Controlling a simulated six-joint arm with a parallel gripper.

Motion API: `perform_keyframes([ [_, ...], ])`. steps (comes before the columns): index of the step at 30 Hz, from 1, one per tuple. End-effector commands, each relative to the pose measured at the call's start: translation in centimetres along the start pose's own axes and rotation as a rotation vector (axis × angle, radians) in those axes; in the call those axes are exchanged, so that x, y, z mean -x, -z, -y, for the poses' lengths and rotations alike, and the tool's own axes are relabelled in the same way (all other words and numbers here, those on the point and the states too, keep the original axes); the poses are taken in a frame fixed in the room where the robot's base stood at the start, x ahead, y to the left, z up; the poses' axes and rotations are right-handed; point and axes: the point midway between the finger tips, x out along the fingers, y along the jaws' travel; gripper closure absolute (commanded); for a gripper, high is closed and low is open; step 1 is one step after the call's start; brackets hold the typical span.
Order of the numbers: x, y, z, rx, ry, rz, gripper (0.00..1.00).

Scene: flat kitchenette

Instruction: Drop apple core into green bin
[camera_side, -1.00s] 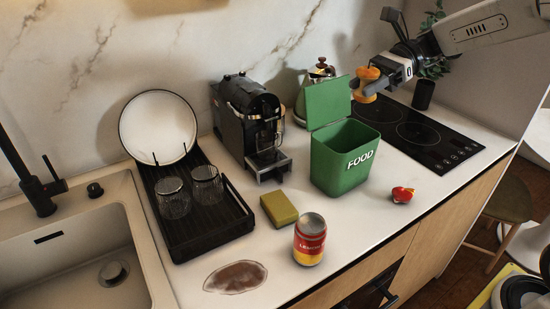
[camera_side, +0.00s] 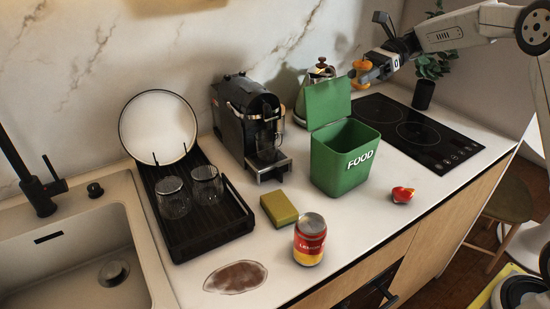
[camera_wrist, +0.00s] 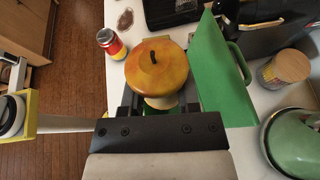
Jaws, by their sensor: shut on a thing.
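The apple core (camera_side: 361,65), orange-yellow with a dark stem, is held in my gripper (camera_side: 368,74) above the counter, behind and right of the bin's raised lid in the side view. The wrist view shows its round top (camera_wrist: 157,68) and a pale middle between my fingers. The green bin (camera_side: 340,168), marked FOOD, stands open on the counter, lower than the core. Its lid (camera_side: 328,103) is upright at the back. In the wrist view the lid (camera_wrist: 222,78) is right of the core, and the core and gripper hide much of the bin.
A red piece of food (camera_side: 402,194) lies right of the bin. A kettle (camera_side: 319,72) stands behind the lid, a coffee machine (camera_side: 250,125) to the left. A can (camera_side: 309,240) and a sponge (camera_side: 279,209) are in front. The cooktop (camera_side: 420,133) is right.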

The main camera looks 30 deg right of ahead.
Motion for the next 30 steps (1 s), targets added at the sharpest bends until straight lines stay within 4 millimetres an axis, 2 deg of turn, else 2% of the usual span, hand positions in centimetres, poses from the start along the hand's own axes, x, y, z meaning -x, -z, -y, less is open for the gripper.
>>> perform_keyframes([
  [7,-1.2,2.7,0.0,0.0,-0.001,0.0,1.0],
  [20,-1.5,3.4,0.1,0.002,0.0,-0.001,1.0],
  [30,-2.4,5.5,0.1,0.0,0.0,0.0,1.0],
])
